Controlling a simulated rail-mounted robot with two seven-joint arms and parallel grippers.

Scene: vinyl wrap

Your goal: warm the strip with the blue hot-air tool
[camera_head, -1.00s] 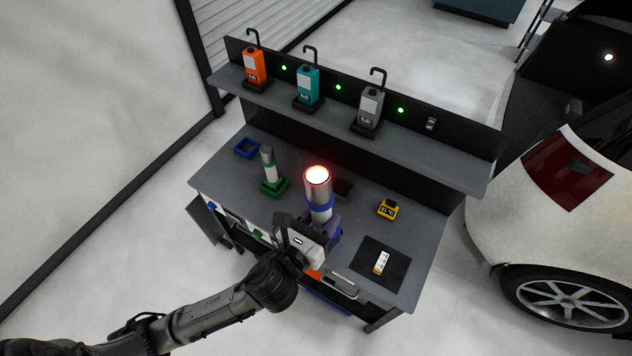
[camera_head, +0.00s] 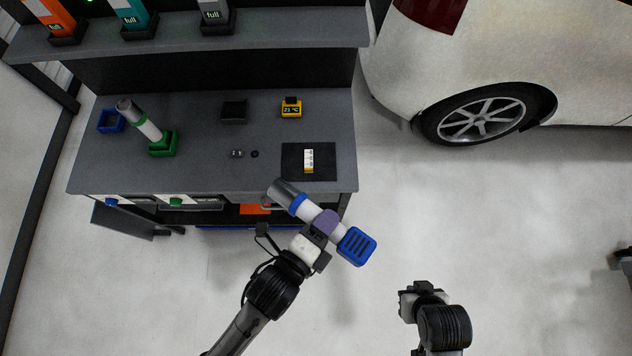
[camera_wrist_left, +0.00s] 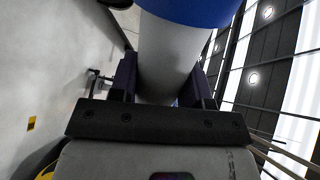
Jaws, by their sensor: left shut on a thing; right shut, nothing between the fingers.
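The blue hot-air tool (camera_head: 309,212) has a grey nozzle, a white body with a blue ring and a blue slotted end. My left gripper (camera_head: 325,226) is shut around its body, in front of the bench's front edge; the left wrist view shows the white body between the fingers (camera_wrist_left: 163,82). The nozzle points up and left, its tip beside the black mat (camera_head: 325,167). The small white and yellow strip (camera_head: 308,158) lies on the mat, apart from the nozzle. My right gripper (camera_head: 420,291) is shut and empty over the floor.
A green-ringed tool (camera_head: 143,122) stands in a green holder (camera_head: 162,146). A blue holder (camera_head: 111,121) is empty. A yellow meter (camera_head: 291,108) reads 21 °C behind the mat. A dark tray (camera_head: 234,110) lies mid-bench. A white car (camera_head: 400,60) stands right of the bench.

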